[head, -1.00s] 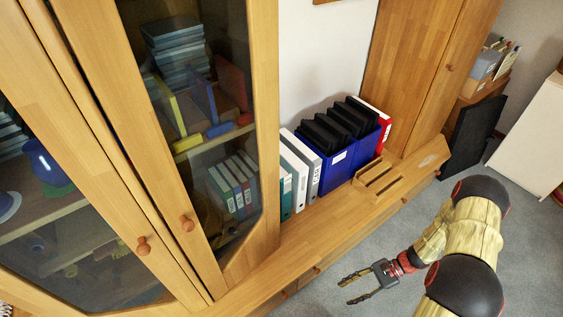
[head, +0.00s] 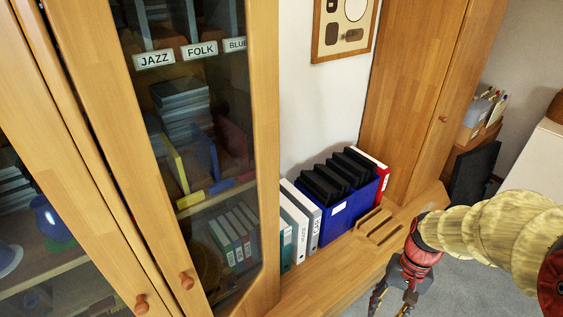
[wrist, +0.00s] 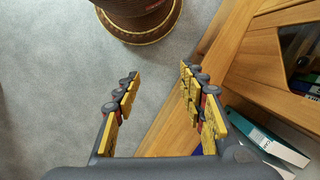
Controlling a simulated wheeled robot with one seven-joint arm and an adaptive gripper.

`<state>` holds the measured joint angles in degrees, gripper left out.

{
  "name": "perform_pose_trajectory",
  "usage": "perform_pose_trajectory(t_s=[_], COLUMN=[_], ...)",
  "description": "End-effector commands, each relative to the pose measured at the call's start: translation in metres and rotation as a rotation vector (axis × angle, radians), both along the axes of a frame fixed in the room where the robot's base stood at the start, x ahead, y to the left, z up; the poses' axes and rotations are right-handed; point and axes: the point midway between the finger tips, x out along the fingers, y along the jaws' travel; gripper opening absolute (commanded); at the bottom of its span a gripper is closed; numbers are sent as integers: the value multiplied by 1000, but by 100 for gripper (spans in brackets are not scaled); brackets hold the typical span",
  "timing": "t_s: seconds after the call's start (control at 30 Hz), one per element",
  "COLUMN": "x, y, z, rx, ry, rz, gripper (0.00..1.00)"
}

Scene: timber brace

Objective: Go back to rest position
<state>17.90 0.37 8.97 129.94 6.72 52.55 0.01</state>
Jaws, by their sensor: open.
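My gripper (head: 392,300) shows at the lower right of the head view, pointing down with its fingers apart. It is beside the front of the low wooden bench, and its tips run close to the bottom edge of the picture. In the wrist view my gripper (wrist: 157,95) is open, with nothing between its yellow-padded fingers. Grey carpet (wrist: 60,75) and the wooden bench edge (wrist: 170,130) lie beyond the fingers. My arm comes in from the right of the head view.
Glass-doored cabinets (head: 60,170) fill the left. Binders (head: 301,218) and a blue box of black files (head: 345,215) stand on the bench (head: 330,270), near a slotted wooden tray (head: 378,228). A tall wooden cabinet (head: 415,90) stands behind. A round brown pot (wrist: 140,15) tops the wrist view.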

Motion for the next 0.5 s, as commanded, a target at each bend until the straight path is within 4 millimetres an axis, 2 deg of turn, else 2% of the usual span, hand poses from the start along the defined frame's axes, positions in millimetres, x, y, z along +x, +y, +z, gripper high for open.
perform_pose_trajectory(t_s=[0.03,0.1,0.5], x=[-4,-9,-41], y=[4,7,40], z=[18,38,143], rx=[-26,-59,-192], ry=[-43,-93,-411], rz=[33,72,252], gripper=[41,41,41])
